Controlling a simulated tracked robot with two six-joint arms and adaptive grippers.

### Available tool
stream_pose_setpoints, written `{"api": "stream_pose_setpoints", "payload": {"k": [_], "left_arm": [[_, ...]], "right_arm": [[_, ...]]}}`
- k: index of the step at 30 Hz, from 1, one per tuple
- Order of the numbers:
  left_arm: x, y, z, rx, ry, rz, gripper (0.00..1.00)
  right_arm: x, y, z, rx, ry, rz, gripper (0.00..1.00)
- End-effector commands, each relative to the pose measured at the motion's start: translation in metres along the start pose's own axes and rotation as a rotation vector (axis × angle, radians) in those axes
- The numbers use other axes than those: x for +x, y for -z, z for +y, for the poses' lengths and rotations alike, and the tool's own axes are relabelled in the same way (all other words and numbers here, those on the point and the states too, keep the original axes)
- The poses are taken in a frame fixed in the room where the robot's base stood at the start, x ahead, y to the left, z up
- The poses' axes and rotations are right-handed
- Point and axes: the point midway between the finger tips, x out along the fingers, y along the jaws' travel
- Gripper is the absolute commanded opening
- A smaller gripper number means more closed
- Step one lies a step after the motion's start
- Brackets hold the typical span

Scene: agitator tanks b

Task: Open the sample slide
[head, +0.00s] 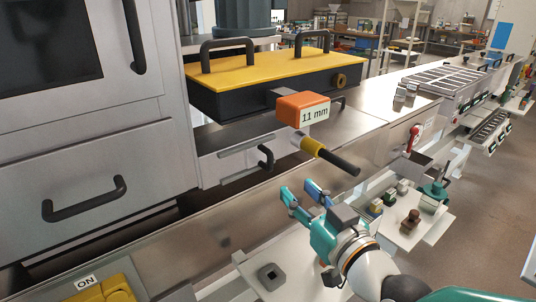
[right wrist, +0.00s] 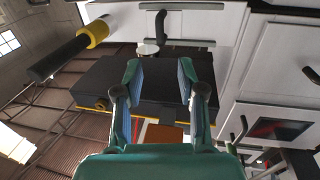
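I take the sample slide (head: 236,162) to be the flat grey front under the yellow-topped dark box. A small black handle (head: 266,158) sticks out of it, and the front looks shut. A black handle also shows near the top of the right wrist view (right wrist: 164,30). My right gripper (head: 302,192) is open and empty, below and to the right of the small handle and apart from it. In the right wrist view its fingers (right wrist: 160,72) are spread, with the dark box behind them. My left gripper is not in view.
A black rod with a yellow collar (head: 330,156) juts out just right of the handle, above my right gripper. An orange block marked 11 mm (head: 302,108) sits above it. A cabinet drawer (head: 90,185) stands left. A shelf with small parts (head: 410,215) lies right.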

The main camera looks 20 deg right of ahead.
Motion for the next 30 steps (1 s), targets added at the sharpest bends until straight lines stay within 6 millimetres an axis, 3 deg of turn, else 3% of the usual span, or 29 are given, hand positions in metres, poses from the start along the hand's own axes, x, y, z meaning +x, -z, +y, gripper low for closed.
{"api": "stream_pose_setpoints", "payload": {"k": [9, 16, 22, 30], "left_arm": [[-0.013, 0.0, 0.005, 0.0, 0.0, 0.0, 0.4], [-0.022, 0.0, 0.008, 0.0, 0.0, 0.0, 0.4], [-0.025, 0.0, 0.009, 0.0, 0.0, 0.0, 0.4], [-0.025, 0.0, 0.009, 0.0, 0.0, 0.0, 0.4]], "right_arm": [[0.064, 0.0, 0.0, 0.0, 0.001, -0.003, 0.39], [0.103, 0.001, 0.0, 0.001, 0.001, -0.001, 0.39], [0.119, 0.0, 0.0, 0.001, 0.001, 0.0, 0.39], [0.121, -0.001, 0.0, 0.002, 0.001, 0.001, 0.39]]}}
